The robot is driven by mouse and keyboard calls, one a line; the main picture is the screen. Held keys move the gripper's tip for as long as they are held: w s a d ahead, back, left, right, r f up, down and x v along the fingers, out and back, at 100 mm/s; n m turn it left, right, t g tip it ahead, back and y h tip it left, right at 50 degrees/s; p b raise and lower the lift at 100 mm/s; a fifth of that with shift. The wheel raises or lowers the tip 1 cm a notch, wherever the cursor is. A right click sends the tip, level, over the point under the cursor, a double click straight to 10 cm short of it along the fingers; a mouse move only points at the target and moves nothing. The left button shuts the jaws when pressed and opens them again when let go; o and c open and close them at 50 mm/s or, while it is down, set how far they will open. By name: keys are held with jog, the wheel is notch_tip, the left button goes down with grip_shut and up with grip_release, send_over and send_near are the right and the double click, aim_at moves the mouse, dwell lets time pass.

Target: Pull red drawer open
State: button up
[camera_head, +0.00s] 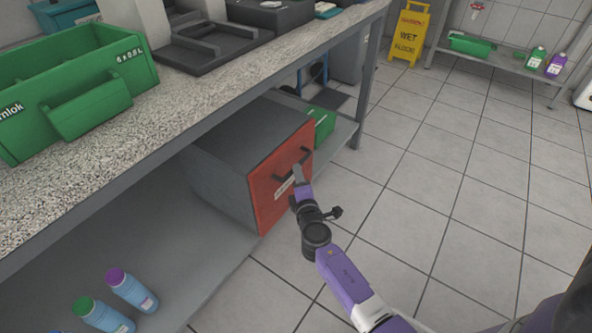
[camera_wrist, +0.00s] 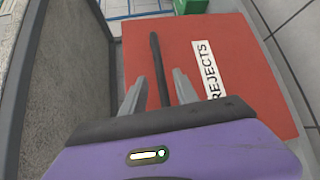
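The red drawer front (camera_head: 267,200) closes the end of a grey cabinet (camera_head: 222,172) on the lower shelf of the workbench. A dark bar handle (camera_head: 291,164) runs across its upper part. In the wrist view the red drawer front (camera_wrist: 262,92) carries a white "REJECTS" label (camera_wrist: 209,68), and the dark handle (camera_wrist: 160,68) runs between my fingers. My gripper (camera_head: 299,178) is at the drawer front by the handle. In the wrist view my gripper (camera_wrist: 160,85) is open, with a finger on each side of the handle and gaps showing.
A granite worktop (camera_head: 100,140) overhangs the cabinet. A green bin (camera_head: 318,122) stands behind it on the shelf. The tiled floor (camera_head: 420,170) right of the drawer is clear. A yellow wet-floor sign (camera_head: 408,35) stands farther back.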

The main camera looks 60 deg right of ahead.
jog(key=shift+b+x, duration=0.4)
jog(key=shift+x, duration=2.05)
grip_shut()
jog(key=shift+f, duration=0.1)
